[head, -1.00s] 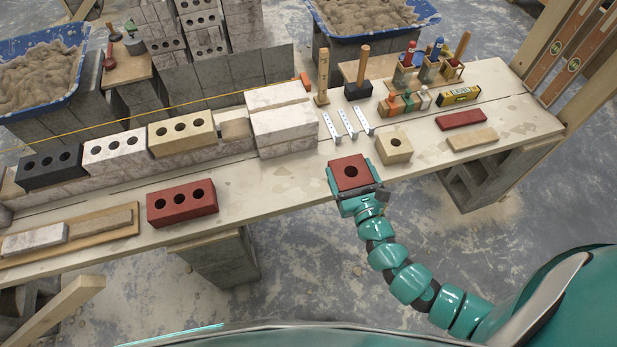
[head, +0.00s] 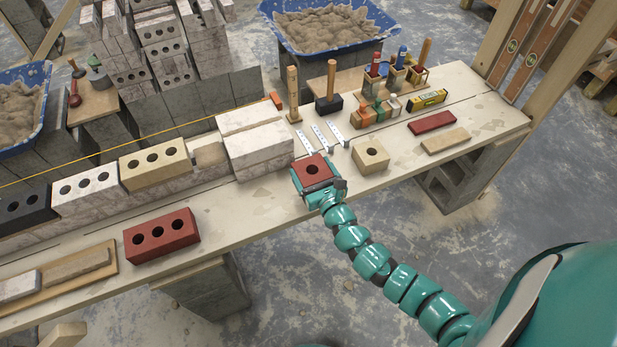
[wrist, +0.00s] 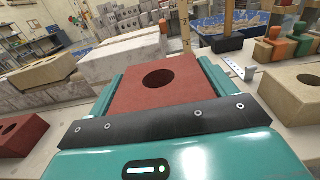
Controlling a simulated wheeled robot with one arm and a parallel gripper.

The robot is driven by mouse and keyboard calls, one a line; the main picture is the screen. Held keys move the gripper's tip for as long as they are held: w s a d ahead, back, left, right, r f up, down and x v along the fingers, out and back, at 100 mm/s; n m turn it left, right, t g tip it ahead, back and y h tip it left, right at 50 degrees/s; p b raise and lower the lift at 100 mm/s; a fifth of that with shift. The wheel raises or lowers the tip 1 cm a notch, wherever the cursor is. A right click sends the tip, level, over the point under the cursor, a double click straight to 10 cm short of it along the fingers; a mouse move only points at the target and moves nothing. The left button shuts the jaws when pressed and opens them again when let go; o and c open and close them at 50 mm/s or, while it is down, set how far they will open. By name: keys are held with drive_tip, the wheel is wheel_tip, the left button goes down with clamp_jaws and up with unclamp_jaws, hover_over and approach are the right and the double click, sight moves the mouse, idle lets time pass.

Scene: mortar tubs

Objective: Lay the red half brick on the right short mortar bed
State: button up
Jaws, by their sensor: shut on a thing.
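The red half brick (head: 303,178) has one round hole and sits between the fingers of my gripper (head: 312,172), hole facing up. In the wrist view the half brick (wrist: 150,102) lies flat between the teal fingers. It is held over the front part of the bench, right and in front of the white block stack. The short bed (head: 208,155) looks like a low tan-grey patch on the wall between the tan brick (head: 156,173) and the white block stack (head: 258,150). My gripper is apart from it, to its right. I cannot make out the mortar's surface there.
A tan half brick (head: 371,161) stands close right of my gripper. Metal brackets (head: 322,138) lie behind it. A red three-hole brick (head: 162,242) lies on the front left of the bench. A yellow string (head: 205,118) runs along the wall. Bare bench lies between.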

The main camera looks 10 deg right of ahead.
sight(309, 170)
drive_tip(key=w+f, duration=0.1)
drive_tip(key=w+f+b, duration=0.2)
drive_tip(key=f, duration=0.1)
drive_tip(key=shift+w+a, duration=0.25)
drive_tip(key=shift+w+f+b, duration=0.15)
drive_tip(key=shift+f+b, duration=1.35)
drive_tip(key=shift+f, duration=0.25)
drive_tip(key=shift+f, duration=0.2)
drive_tip(key=o, duration=1.5)
drive_tip(key=shift+r, duration=0.1)
